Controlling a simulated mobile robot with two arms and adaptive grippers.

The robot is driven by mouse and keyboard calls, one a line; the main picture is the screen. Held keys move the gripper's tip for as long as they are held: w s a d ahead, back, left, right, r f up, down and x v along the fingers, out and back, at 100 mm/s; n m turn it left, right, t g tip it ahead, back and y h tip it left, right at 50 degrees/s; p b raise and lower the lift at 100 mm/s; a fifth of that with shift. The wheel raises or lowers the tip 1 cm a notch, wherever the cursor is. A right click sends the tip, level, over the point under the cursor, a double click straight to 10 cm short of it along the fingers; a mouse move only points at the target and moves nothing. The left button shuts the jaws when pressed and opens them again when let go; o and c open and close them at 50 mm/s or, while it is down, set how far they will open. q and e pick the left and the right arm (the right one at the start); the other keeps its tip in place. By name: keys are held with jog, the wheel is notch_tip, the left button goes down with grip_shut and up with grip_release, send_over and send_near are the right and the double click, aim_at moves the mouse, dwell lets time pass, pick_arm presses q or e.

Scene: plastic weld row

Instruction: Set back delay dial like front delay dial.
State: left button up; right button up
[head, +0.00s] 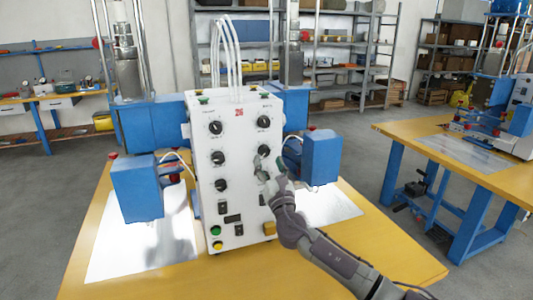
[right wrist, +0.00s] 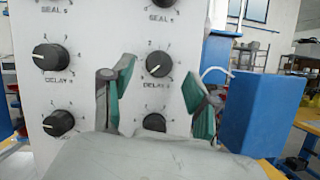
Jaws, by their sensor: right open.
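A white control box (head: 238,195) stands upright on the yellow table with two columns of black dials. In the right wrist view, the left delay dial (right wrist: 51,57) has its white mark pointing about left. The right delay dial (right wrist: 159,64) has its mark pointing to the lower left. The column headings are too small to read for front or back. My right gripper (head: 263,166) is at the right column; in the wrist view (right wrist: 160,88) its teal-padded fingers are apart, with the right delay dial showing between them. Contact cannot be told. My left gripper is out of view.
Lower dials (right wrist: 58,123) sit below the delay dials, the right one partly hidden by my gripper. Blue blocks (head: 137,190) (head: 321,157) flank the box. Hoses rise from its top. The table (head: 385,250) is clear at right front; another bench stands farther right.

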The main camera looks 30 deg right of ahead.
aim_at(266, 153)
jog(key=shift+x, duration=1.65)
grip_shut()
jog(key=shift+m, duration=0.4)
